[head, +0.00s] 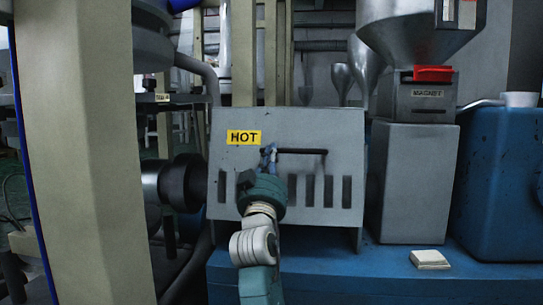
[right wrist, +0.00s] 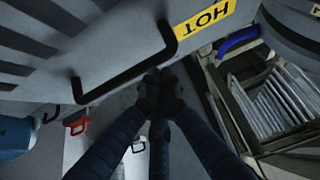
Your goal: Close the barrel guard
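The barrel guard (head: 290,170) is a grey metal box cover with a yellow HOT label (head: 244,137) and a row of dark slots. Its front face stands upright towards me in the head view. A black bar handle (head: 310,152) runs across it; the handle also shows in the right wrist view (right wrist: 110,88). My right gripper (head: 268,153) is at the handle's left end in the head view. In the wrist view its dark fingertips (right wrist: 160,80) are together right beside the bar; I cannot tell whether they touch it. My left gripper is not in view.
A grey hopper block (head: 420,170) with a red magnet handle (head: 433,74) stands right of the guard. A blue tank (head: 500,185) is further right. A beige post (head: 85,150) rises at left. A small white pad (head: 429,259) lies on the blue machine bed (head: 330,275).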

